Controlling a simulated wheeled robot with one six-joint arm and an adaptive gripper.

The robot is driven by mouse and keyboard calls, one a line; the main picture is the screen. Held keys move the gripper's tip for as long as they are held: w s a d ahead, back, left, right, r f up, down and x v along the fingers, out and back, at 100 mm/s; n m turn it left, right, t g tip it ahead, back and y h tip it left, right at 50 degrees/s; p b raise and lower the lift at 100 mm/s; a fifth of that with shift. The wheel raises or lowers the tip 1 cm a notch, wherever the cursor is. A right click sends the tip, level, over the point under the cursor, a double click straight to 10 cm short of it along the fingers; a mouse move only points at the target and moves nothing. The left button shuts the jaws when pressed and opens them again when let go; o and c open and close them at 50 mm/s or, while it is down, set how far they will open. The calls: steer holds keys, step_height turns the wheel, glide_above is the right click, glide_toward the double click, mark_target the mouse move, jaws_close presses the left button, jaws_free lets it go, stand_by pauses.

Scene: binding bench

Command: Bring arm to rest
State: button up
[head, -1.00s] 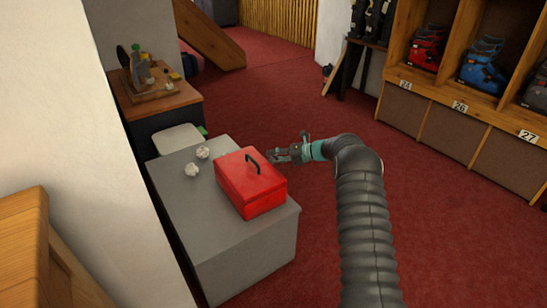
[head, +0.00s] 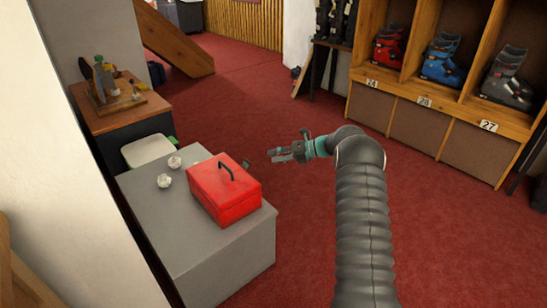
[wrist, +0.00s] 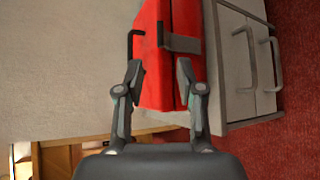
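My gripper (head: 272,156) is at the end of my outstretched arm, to the right of the red box and apart from it, over the red carpet. In the wrist view my gripper (wrist: 157,78) has its two fingers spread, with nothing held between them. The red box (head: 224,195) has a black handle on top and stands on the grey bench (head: 175,232), near its right edge. In the wrist view the red box (wrist: 160,90) lies beyond the fingers, with its latch facing me.
Two crumpled white pieces (head: 165,181) lie on the bench left of the box. Shelves with ski boots (head: 440,60) stand at right. The carpet (head: 300,230) around my arm is clear.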

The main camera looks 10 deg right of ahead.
steer(key=s+f+n+g+h, duration=0.2)
steer(key=s+f+n, duration=0.2)
steer(key=f+n, duration=0.35)
steer(key=s+n+g+h, duration=0.2)
steer(key=s+n+h, duration=0.1)
steer(key=s+n, duration=0.5)
steer(key=s+a+r+n+t+h, duration=0.1)
steer(key=s+r+n+h, duration=0.1)
steer(key=s+r+n, duration=0.4)
steer(key=s+r+n+t+h, duration=0.2)
steer(key=s+r+n, duration=0.5)
steer(key=s, duration=1.4)
steer(key=s+a+r+n+t+h, duration=0.1)
steer(key=s+r+n+h, duration=0.3)
steer(key=s+r, duration=0.9)
steer(key=shift+s+a+r+n+t, duration=0.15)
steer(key=shift+a+r+n+t, duration=0.2)
steer(key=shift+r+n, duration=1)
steer(key=shift+f+n, duration=0.4)
steer(key=shift+f, duration=0.05)
